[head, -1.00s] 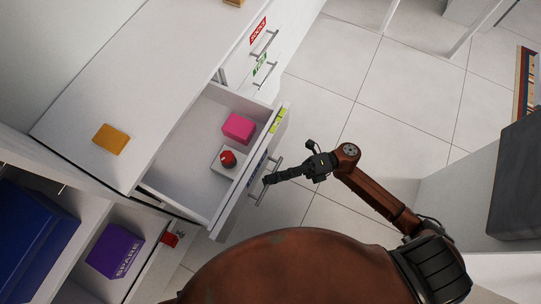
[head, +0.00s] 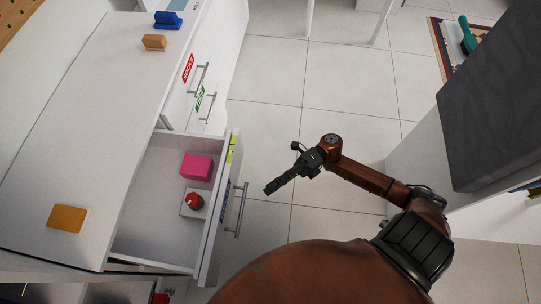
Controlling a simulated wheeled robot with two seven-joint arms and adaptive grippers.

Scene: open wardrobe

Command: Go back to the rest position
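My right gripper (head: 281,183) is out in front of the open drawer (head: 150,240), to the right of its handle (head: 240,210) and apart from it. Its fingers look close together, but I cannot tell whether they are shut; nothing shows in them. My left gripper is not in view. Inside the drawer sit a pink box (head: 196,167) and a red knob-like thing (head: 194,201) on a pale square base.
The white cabinet top (head: 90,130) carries a yellow-orange block (head: 67,218), a tan block (head: 154,42) and a blue item (head: 168,20). A dark grey panel (head: 490,110) stands at the right. Tiled floor (head: 340,80) is clear between.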

